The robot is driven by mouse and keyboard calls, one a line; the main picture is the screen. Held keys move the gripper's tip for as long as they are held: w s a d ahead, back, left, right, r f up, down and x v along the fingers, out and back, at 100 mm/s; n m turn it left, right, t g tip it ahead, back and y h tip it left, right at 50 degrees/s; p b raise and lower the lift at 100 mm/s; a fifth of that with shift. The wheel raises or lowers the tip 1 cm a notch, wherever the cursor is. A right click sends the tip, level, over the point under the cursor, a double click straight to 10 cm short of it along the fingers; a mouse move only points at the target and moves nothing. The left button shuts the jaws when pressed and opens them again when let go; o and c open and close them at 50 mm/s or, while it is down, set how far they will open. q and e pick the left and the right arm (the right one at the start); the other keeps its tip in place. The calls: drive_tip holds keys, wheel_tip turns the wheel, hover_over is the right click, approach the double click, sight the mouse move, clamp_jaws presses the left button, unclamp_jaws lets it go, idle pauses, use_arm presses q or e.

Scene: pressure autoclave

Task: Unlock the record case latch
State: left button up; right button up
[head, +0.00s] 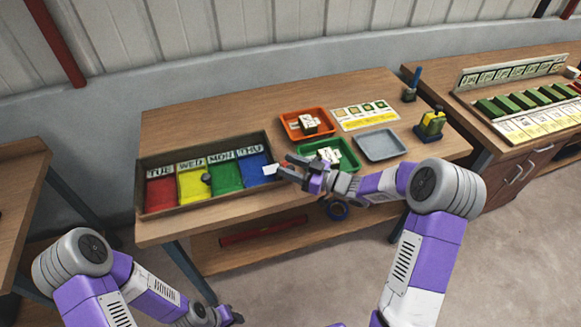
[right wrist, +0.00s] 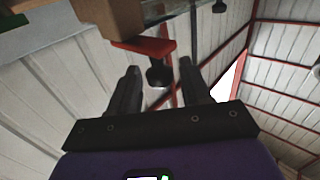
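A long shallow dark-framed case (head: 205,207) lies at the left of the middle table, with red, yellow, green and blue sections labelled TUE, WED, MON and THU. A small dark knob (head: 207,179) shows at the yellow section's right edge; I cannot tell whether it is the latch. My right gripper (head: 284,167) is just right of the blue section, beside a small white piece (head: 270,169). In the right wrist view its fingers (right wrist: 158,75) are apart, with a black knob-like part and a red bar beyond. My left gripper (head: 228,315) is low, in front of the table.
An orange tray (head: 283,119) and a green tray (head: 352,163) hold cards. A second bench (head: 470,122) stands further right.

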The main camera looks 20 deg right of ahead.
drive_tip(key=shift+f, duration=0.15)
drive_tip(key=shift+s+d, duration=0.1)
drive_tip(key=shift+s, duration=0.05)
drive_tip(key=p+v, duration=0.1)
drive_tip(key=v, duration=0.6)
drive_tip(key=shift+s+d, duration=0.1)
drive_tip(key=shift+s, duration=0.05)
